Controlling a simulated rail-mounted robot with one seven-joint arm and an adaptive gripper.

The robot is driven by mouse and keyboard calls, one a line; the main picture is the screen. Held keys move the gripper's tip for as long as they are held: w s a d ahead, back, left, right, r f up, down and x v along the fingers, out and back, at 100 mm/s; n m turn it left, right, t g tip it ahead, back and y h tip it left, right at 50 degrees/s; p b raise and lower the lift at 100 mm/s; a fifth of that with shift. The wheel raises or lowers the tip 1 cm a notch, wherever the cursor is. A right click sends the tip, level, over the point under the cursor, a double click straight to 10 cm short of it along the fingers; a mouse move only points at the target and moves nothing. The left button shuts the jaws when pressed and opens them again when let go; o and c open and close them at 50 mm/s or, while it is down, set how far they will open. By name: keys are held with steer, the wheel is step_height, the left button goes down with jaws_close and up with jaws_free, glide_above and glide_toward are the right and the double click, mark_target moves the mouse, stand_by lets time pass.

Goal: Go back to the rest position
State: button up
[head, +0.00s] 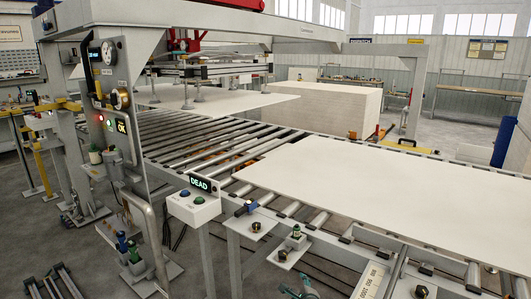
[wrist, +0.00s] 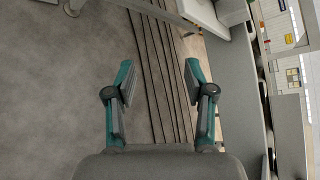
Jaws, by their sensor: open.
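My gripper (wrist: 159,74) is open and empty in the wrist view, its two teal and grey fingers spread apart. Between and beyond the fingertips I see grey floor and several dark parallel strips; nothing lies between the fingers. In the head view a small teal part, which looks like my gripper (head: 300,288), shows at the bottom edge, below and in front of the roller conveyor. Most of my arm is out of view there.
A control box (head: 195,206) reading "DEAD" stands on a post before the conveyor. A white board (head: 370,185) lies on the rollers. Another board (head: 225,104) is under the gantry's suction cups. A board stack (head: 325,106) stands behind. A gauge post (head: 115,120) stands left.

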steer(key=s+f+n+g+p, duration=0.1)
steer(key=s+f+n+g, duration=1)
steer(key=s+f+n, duration=0.85)
steer(key=s+d+f+n+g, duration=0.1)
steer(key=s+f+g, duration=0.2)
steer(key=s, duration=0.7)
steer(key=s+d+f+n+g+h+p, duration=0.1)
steer(key=s+d+f+g, duration=0.1)
steer(key=s, duration=0.8)
steer(key=s+d+f+n+g+p, duration=0.1)
steer(key=s+f+g, duration=0.3)
steer(key=s, duration=0.6)
steer(key=shift+s+d+f+n+h, duration=0.2)
steer(key=shift+d+f+n+h, duration=0.25)
steer(key=shift+f, duration=0.5)
